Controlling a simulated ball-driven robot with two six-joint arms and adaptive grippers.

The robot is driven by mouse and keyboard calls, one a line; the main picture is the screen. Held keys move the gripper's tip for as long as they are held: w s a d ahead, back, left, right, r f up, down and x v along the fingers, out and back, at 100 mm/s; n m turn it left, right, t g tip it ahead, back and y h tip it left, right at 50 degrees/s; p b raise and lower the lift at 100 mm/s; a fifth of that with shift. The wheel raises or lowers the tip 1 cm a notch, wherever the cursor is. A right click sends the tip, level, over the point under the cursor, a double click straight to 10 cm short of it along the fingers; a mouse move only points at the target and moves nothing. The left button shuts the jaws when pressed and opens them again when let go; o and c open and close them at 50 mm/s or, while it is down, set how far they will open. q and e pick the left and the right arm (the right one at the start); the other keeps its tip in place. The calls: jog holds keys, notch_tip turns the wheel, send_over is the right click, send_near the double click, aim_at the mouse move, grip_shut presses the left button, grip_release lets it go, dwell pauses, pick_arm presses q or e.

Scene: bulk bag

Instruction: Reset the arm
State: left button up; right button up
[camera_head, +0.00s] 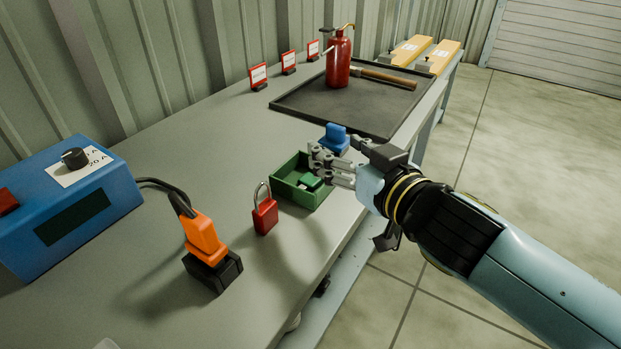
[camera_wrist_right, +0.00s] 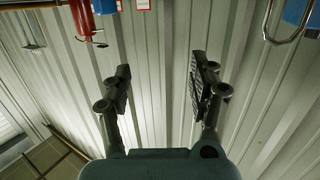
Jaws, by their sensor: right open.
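My right arm reaches in from the right in the head view. My right gripper (camera_head: 328,166) is open, and nothing shows between its fingers. It is over or beside the right part of a small green box (camera_head: 287,196) on the bench, partly hiding it. I cannot tell whether they touch. In the right wrist view my right gripper (camera_wrist_right: 163,75) has its two fingers well apart, with the ribbed wall behind them. My left gripper is not in view.
A red padlock (camera_head: 265,215), an orange plug (camera_head: 204,234) in a black block and a blue box (camera_head: 66,208) stand on the bench. A blue object (camera_head: 335,138) is just beyond my gripper. Behind lies a dark tray (camera_head: 300,107) with a red can (camera_head: 339,62) and a hammer (camera_head: 383,78).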

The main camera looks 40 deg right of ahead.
jog(key=shift+s+a+r, duration=0.1)
jog(key=shift+s+r, duration=0.05)
jog(key=shift+s, duration=0.75)
jog(key=shift+s+a+r, duration=0.1)
jog(key=shift+s+r, duration=0.05)
jog(key=shift+s, duration=0.75)
